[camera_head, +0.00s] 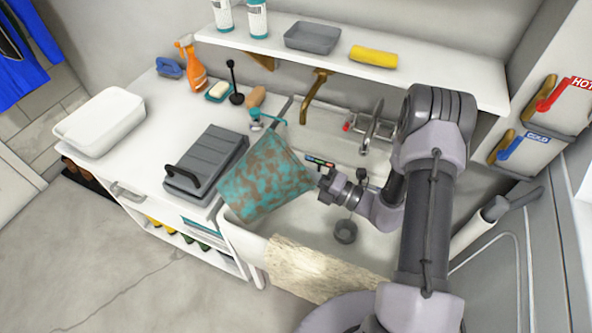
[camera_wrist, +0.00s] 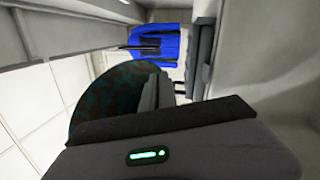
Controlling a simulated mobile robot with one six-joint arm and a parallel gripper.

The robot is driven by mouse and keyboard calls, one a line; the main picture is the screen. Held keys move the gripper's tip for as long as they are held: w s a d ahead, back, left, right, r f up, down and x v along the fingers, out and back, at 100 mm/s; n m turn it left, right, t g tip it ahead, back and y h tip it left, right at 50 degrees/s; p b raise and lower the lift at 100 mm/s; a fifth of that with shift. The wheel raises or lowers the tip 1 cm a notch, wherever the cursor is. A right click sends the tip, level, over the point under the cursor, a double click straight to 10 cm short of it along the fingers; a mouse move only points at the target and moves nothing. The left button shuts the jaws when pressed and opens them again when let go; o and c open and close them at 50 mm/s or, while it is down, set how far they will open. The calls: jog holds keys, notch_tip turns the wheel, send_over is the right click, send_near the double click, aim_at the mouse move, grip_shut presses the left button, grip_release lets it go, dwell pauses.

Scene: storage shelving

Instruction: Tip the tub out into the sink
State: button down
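A teal and brown mottled tub (camera_head: 265,178) is tilted over the left part of the white sink (camera_head: 375,245). My gripper (camera_head: 318,178) is at its right side and appears shut on it; the fingertips are hidden. In the wrist view the tub (camera_wrist: 105,95) is a dark, rounded shape just past the gripper (camera_wrist: 160,122). I cannot see inside the tub or whether anything is coming out. A dark round drain piece (camera_head: 345,232) shows in the sink.
A grey lidded box (camera_head: 207,160) with a black handle stands on the counter left of the sink. A white basin (camera_head: 100,122) is farther left. A shelf (camera_head: 430,80) runs above the sink, and a beige towel (camera_head: 320,272) hangs over its front edge.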

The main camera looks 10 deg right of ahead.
jog(key=shift+w+d+f+m+t+b, duration=0.1)
jog(key=shift+f+m+t+b, duration=0.65)
jog(key=shift+f+m, duration=0.65)
jog(key=shift+d+f+m+t+b, duration=0.1)
jog(key=shift+f+m+t+b, duration=0.3)
jog(key=shift+f+m+t, duration=1)
jog(key=shift+r+m+g, duration=0.4)
jog(key=shift+r+g, duration=0.05)
jog(key=w+d+r+n+g+h+p, duration=0.1)
jog(key=d+r+n+h+p, duration=0.1)
jog(key=r+n+p, duration=0.3)
jog(key=w+d+r+n+g+h+p, duration=0.1)
jog(key=r+n+p, duration=0.4)
jog(key=r, duration=0.8)
jog(key=w+d+r+n+g+h+p, duration=0.1)
jog(key=d+r+n+g+h+p, duration=0.2)
jog(key=r+n, duration=0.4)
jog(key=shift+w+d+r+n+h+p, duration=0.35)
jog(key=shift+d+r+h+p, duration=0.15)
jog(key=shift+d+r+p, duration=0.7)
jog(key=shift+a+r, duration=0.1)
jog(key=shift+a, duration=0.05)
